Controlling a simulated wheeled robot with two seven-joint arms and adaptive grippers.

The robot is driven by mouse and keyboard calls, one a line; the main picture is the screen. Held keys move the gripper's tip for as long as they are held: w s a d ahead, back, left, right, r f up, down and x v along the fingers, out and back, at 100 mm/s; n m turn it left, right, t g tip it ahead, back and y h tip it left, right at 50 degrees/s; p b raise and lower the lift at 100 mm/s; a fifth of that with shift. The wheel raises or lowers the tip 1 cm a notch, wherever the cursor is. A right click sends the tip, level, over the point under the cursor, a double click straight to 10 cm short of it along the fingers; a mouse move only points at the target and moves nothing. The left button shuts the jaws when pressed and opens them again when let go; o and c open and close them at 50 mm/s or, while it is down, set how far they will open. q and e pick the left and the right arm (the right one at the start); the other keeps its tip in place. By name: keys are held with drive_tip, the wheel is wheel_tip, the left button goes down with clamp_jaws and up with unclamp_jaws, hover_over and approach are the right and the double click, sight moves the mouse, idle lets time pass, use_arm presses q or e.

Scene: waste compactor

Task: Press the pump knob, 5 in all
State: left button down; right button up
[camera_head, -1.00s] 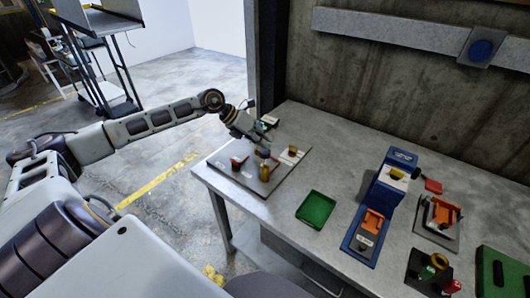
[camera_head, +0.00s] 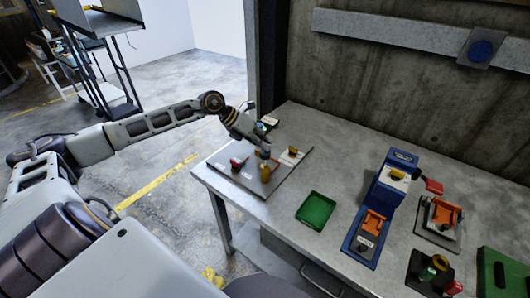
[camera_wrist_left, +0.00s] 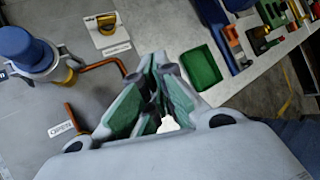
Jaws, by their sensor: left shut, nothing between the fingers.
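The pump knob (camera_wrist_left: 25,45) shows in the left wrist view as a rounded blue cap on a blue collar at the upper left, beside copper-coloured pipes. It stands on the grey board (camera_head: 222,169), which lies on the near left of the table. In the head view, the end of my left gripper (camera_head: 265,154) is low over the board, just above a brass-coloured body (camera_head: 265,173). The gripper hides the knob there, and I cannot tell whether they touch. In the left wrist view, the left gripper (camera_wrist_left: 158,78) is shut and empty, with the knob to its left. My right gripper is out of view.
A red-handled part (camera_head: 237,163) and a yellow part (camera_head: 293,150) are on the same board. A green tray (camera_head: 316,211) lies to the right. A blue machine (camera_head: 388,190) and an orange fixture (camera_head: 440,214) stand further right. The tabletop behind the tray is clear.

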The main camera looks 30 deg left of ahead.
use_arm(q)
drive_tip(key=shift+f, duration=0.2)
drive_tip(key=shift+f+b, duration=0.35)
drive_tip(key=shift+f, duration=0.05)
idle(0.7)
drive_tip(key=shift+f, duration=0.35)
idle(0.6)
drive_tip(key=shift+f+b, duration=0.35)
drive_tip(key=shift+b, duration=0.15)
idle(0.5)
drive_tip(key=shift+f+b, duration=0.4)
drive_tip(key=shift+f, duration=0.15)
idle(1.0)
drive_tip(key=shift+r, duration=0.15)
drive_tip(key=shift+r+p, duration=0.95)
drive_tip(key=shift+r, duration=1.3)
